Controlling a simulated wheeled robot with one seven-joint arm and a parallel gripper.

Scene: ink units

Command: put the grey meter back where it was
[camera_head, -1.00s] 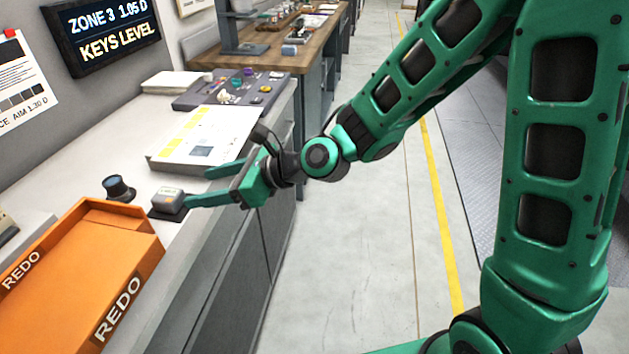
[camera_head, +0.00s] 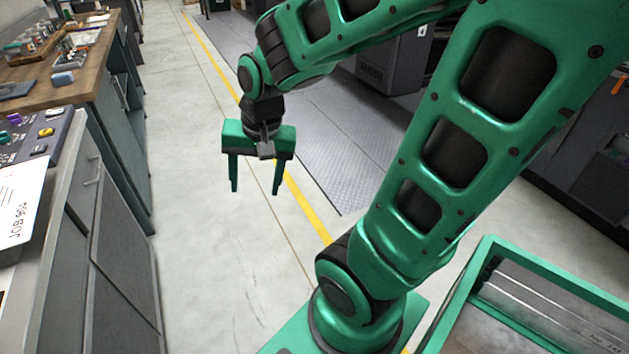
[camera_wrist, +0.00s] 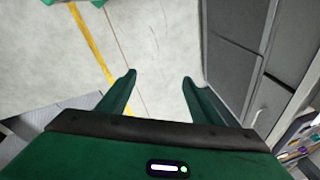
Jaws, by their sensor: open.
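My gripper (camera_head: 255,188) hangs fingers-down over the aisle floor in the head view. Its two green fingers are spread wide with nothing between them. The wrist view also shows the open gripper (camera_wrist: 160,82), with bare floor between and beyond the fingertips. The grey meter is not in view in either current frame.
A grey counter (camera_head: 62,215) with cabinets below runs along the left, with a paper sheet (camera_head: 20,205) and a dark control panel (camera_head: 35,135) on it. A wooden bench (camera_head: 85,75) stands beyond. The aisle floor (camera_head: 190,200) is clear. A green-rimmed tray (camera_head: 455,290) is at lower right.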

